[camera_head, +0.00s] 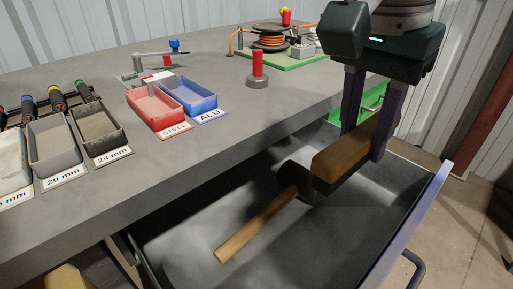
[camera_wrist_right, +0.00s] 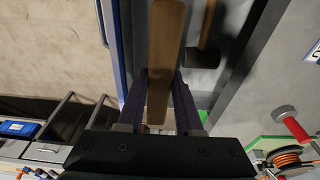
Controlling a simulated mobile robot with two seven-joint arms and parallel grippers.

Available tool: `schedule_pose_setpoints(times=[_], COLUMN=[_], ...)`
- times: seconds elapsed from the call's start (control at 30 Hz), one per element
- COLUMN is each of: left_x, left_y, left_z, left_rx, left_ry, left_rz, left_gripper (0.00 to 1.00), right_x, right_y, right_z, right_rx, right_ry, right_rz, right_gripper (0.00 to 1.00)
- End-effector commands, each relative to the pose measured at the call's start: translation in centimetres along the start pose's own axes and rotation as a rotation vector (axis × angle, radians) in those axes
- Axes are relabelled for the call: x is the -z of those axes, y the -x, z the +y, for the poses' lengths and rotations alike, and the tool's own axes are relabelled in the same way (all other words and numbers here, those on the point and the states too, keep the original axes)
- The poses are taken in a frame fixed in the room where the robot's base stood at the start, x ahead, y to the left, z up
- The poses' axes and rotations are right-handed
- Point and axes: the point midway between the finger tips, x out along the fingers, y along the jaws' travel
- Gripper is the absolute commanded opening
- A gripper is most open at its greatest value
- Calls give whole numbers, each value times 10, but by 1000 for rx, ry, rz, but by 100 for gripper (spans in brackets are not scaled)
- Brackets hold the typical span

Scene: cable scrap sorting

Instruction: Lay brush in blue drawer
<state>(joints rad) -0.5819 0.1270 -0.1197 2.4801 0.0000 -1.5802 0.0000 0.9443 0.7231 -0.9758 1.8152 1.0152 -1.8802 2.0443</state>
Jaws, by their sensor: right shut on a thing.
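The brush (camera_head: 345,150) has a wooden back and a dark underside. My right gripper (camera_head: 364,142) is shut on it, one finger on each side. The brush is held level over the right part of the open drawer (camera_head: 185,262), apart from its floor as far as I can tell. The drawer is grey inside, with a bluish front edge. The brush also shows between the fingers in the right wrist view (camera_wrist_right: 165,55). My left gripper is in neither view.
A mallet (camera_head: 256,224) with a black head and wooden handle lies in the drawer, left of the brush. On the bench above stand a red bin (camera_head: 153,107), a blue bin (camera_head: 188,96), grey bins and a red-topped post (camera_head: 258,69). The drawer's front left floor is clear.

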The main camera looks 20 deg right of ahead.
Motion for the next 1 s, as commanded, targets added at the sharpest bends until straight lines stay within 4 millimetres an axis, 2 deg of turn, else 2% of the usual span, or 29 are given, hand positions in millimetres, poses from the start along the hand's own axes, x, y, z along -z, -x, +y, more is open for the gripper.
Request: schedule_pose_setpoints(times=[0.03, 0.2, 0.4, 0.5, 0.73, 0.9, 1.0], left_x=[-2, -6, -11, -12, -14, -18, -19], left_y=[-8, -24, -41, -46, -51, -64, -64], left_z=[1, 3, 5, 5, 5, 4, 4], left_rx=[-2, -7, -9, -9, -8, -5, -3], left_ry=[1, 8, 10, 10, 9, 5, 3], left_rz=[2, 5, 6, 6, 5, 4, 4], left_gripper=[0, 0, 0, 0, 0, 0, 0], right_x=[-2, -10, -18, -20, -23, -27, -28], right_y=[-17, -68, -120, -134, -151, -179, -184], right_z=[1, 1, 1, 0, 0, 0, 0], right_rx=[-4, -5, -3, -2, -1, -2, 0], right_ry=[-1, 1, 2, 3, 3, 2, 3], right_rz=[1, 0, 0, 1, 0, 0, 0], right_gripper=[0, 0, 0, 0, 0, 0, 0])
